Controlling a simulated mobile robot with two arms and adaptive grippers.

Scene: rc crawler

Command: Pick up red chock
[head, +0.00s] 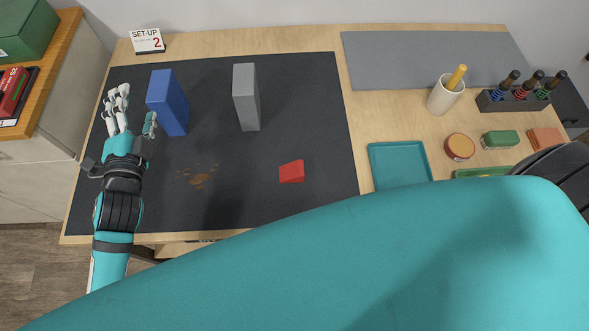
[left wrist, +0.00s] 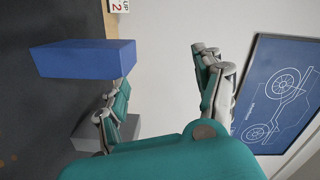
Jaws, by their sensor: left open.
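The red chock (head: 291,172) is a small wedge-shaped block lying on the dark mat (head: 250,205), right of the mat's middle and near its front. My left gripper (head: 130,112) is open and empty over the left side of the mat, well to the left of the chock. In the left wrist view my left gripper (left wrist: 160,90) has its fingers spread, with only wall between them. The chock does not show in that view. My right gripper is not in view; a large teal arm part covers the lower right of the head view.
A blue block (head: 168,102) stands just right of my left gripper, and a grey block (head: 246,97) stands farther right. Brown spots (head: 199,180) mark the mat. A teal tray (head: 399,164), a cup (head: 445,94) and a rack (head: 514,99) are at the right.

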